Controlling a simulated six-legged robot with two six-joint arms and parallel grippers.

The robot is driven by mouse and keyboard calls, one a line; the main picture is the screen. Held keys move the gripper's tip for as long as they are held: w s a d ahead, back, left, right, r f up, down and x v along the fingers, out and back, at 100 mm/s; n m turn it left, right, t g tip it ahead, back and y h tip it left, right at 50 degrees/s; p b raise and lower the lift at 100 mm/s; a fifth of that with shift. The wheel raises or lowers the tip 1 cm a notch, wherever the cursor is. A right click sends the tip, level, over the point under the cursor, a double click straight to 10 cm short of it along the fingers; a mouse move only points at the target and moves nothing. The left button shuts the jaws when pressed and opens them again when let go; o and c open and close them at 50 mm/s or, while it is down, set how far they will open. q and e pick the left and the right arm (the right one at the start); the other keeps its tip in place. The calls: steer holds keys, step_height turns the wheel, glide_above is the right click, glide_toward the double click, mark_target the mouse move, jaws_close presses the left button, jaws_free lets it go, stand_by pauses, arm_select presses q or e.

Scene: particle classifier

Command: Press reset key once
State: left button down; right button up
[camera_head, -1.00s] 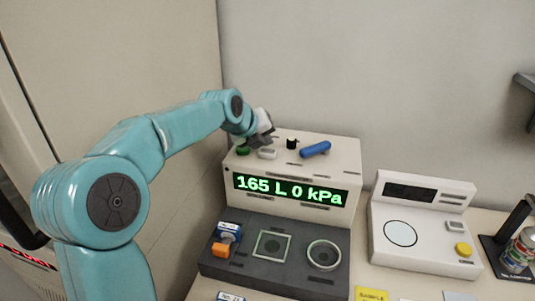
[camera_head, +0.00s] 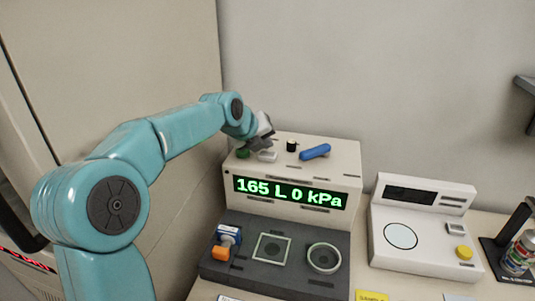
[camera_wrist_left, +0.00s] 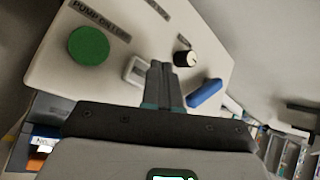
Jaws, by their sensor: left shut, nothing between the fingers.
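The beige machine (camera_head: 290,207) has a green display reading "165 L 0 kPa" on its front. A small pale rectangular key (camera_head: 267,156) sits on its top, between a green round button (camera_head: 243,154) and a black knob (camera_head: 291,146). The key's label is not readable. My left gripper (camera_head: 261,144) is shut and empty, just above and behind the key. In the left wrist view, its closed fingertips (camera_wrist_left: 161,68) appear right beside the pale key (camera_wrist_left: 135,71); I cannot tell whether they touch it. My right gripper is not in view.
A blue lever (camera_head: 315,151) lies to the right on the machine's top. A dark base (camera_head: 210,268) with a square plate and a ring is in front. A white scale-like device (camera_head: 425,258) with a yellow button stands to the right. A wall is behind.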

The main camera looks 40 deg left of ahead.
mark_target(265, 155)
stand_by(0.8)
arm_select(q)
steer(key=shift+f+b, duration=0.45)
steer(key=shift+b, duration=0.05)
steer(key=shift+f+b, duration=0.9)
stand_by(0.6)
stand_by(0.4)
steer(key=shift+r+p, duration=0.95)
steer(key=shift+r, duration=0.35)
steer(key=shift+r+p, duration=1.95)
steer(key=shift+r, duration=0.65)
steer(key=shift+f, duration=0.1)
